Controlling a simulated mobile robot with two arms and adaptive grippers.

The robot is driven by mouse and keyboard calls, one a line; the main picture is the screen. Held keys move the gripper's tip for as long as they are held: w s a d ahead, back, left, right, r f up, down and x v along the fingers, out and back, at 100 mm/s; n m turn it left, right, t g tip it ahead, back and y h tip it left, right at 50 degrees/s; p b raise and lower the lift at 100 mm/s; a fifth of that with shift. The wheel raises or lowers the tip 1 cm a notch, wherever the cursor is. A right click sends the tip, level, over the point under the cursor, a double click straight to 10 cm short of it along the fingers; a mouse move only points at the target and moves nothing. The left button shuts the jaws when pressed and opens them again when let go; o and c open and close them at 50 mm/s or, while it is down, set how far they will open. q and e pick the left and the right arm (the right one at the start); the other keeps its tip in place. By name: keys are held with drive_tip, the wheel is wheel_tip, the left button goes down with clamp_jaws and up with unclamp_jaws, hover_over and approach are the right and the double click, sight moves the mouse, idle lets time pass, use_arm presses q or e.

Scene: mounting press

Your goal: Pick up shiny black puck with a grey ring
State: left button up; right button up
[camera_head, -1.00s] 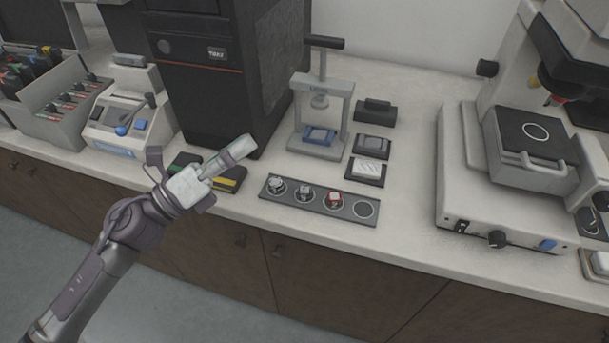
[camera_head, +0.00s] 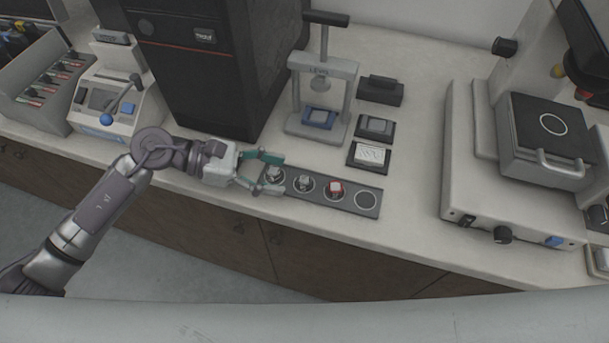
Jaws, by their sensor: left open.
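A dark strip holder (camera_head: 348,203) lies near the counter's front edge, with a row of ringed round places. Small greyish pieces sit on the leftmost place (camera_head: 273,175) and the second place (camera_head: 304,184). A red and white piece (camera_head: 336,189) sits on the third. The rightmost place (camera_head: 367,200) shows a dark disc with a pale ring; I cannot tell whether it is a puck or an empty seat. My left gripper (camera_head: 270,174) is open at the strip's left end, its greenish fingers on either side of the leftmost place, partly hiding it. My right gripper is out of view.
A small hand press (camera_head: 318,85) and dark trays (camera_head: 369,155) stand behind the strip. A tall black machine (camera_head: 205,70) is behind my left arm.

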sight(302, 179)
use_arm(q)
drive_tip(key=shift+d+f, duration=0.2)
drive_tip(key=shift+d, duration=0.35)
drive_tip(key=p+x, duration=0.1)
drive_tip(key=x, duration=0.2)
drive_tip(key=shift+w+d+f+p, duration=0.2)
drive_tip(key=shift+d+f+p, duration=0.05)
drive_tip(key=shift+p, duration=0.15)
drive_tip(key=shift+d+f, duration=0.25)
drive_tip(key=shift+d, duration=0.1)
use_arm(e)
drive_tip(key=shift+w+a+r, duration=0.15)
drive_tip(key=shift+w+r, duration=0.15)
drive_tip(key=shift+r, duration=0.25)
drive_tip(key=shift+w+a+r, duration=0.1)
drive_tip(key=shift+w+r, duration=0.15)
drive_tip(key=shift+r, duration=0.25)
use_arm(q)
drive_tip(key=c, duration=1.1)
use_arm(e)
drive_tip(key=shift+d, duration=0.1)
